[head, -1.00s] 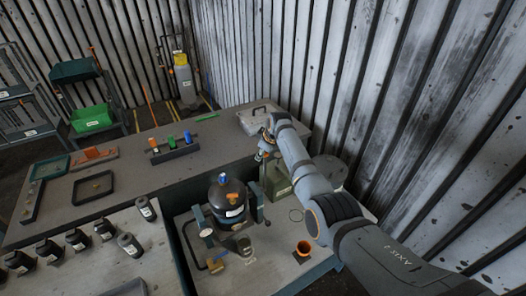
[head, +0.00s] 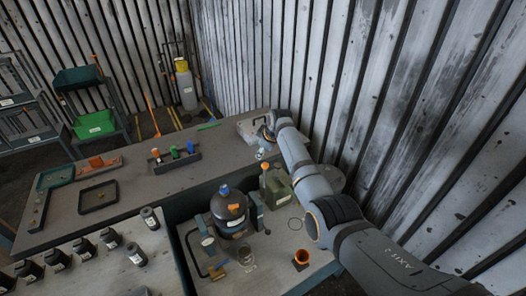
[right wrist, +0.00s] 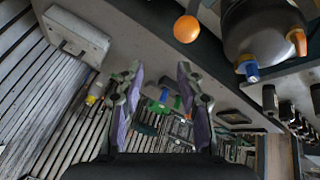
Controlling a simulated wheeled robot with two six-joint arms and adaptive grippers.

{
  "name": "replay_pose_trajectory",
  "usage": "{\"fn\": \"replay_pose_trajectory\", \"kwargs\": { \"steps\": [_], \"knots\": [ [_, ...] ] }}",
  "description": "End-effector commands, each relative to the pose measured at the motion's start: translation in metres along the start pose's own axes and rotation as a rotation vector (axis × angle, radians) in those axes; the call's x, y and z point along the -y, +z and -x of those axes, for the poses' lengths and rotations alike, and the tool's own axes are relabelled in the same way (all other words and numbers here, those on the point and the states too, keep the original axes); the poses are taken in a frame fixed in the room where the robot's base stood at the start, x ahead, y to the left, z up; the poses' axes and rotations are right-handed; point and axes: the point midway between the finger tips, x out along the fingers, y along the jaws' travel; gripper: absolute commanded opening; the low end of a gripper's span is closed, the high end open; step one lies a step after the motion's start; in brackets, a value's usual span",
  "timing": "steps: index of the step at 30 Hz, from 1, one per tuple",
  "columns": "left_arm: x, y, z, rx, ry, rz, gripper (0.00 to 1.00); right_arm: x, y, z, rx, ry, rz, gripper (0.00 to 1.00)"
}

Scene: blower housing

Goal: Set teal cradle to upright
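The teal cradle (head: 257,213) stands on the front right bench and bears a dark rounded housing (head: 229,207) with a blue cap on top. The housing looks roughly upright; much of the cradle is hidden behind it, so I cannot tell its exact tilt. My right gripper (head: 263,152) is up behind the cradle, near the back bench's edge, apart from the cradle. In the right wrist view my right gripper (right wrist: 158,80) has its fingers spread with nothing between them. The housing (right wrist: 262,28) shows at that view's top right. My left gripper is out of view.
An orange cup (head: 301,259) stands to the right. Several dark bottles (head: 110,238) stand at left. A rack (head: 176,162) of coloured parts sits on the back bench.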

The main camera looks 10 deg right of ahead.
Motion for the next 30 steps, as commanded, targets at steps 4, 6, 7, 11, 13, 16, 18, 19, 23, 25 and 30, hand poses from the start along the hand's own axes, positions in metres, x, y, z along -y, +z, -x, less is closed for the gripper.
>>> {"fn": "replay_pose_trajectory", "kwargs": {
  "steps": [4, 6, 7, 11, 13, 16, 18, 19, 23, 25, 30],
  "knots": [
    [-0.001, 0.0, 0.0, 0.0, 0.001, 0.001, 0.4, 0.0, 0.0, 0.0, 0.0, 0.0, 0.0, 0.37],
    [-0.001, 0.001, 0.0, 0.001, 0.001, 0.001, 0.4, 0.0, 0.0, 0.001, 0.0, 0.0, 0.0, 0.37],
    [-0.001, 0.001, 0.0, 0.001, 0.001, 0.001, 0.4, 0.0, 0.0, 0.002, -0.001, 0.0, 0.0, 0.37],
    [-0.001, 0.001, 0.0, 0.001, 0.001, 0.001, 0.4, 0.0, 0.0, 0.015, -0.002, 0.001, 0.0, 0.37],
    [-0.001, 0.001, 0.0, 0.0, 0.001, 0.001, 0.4, 0.0, 0.0, 0.027, -0.003, 0.003, 0.0, 0.37],
    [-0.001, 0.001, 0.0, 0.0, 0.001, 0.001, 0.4, -0.001, 0.0, 0.051, -0.004, 0.004, 0.0, 0.37],
    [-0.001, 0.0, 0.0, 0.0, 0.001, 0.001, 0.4, -0.001, 0.0, 0.069, -0.004, 0.004, 0.0, 0.37],
    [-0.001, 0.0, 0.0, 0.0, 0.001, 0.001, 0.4, 0.0, 0.0, 0.077, -0.003, 0.003, 0.0, 0.37],
    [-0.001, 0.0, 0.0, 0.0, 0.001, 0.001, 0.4, 0.0, 0.001, 0.102, -0.002, 0.002, -0.001, 0.37],
    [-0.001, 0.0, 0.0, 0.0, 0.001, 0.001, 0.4, -0.001, 0.001, 0.111, -0.001, 0.001, -0.001, 0.37],
    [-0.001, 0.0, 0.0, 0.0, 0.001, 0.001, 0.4, 0.0, 0.001, 0.12, 0.0, 0.0, -0.001, 0.37]
  ]
}}
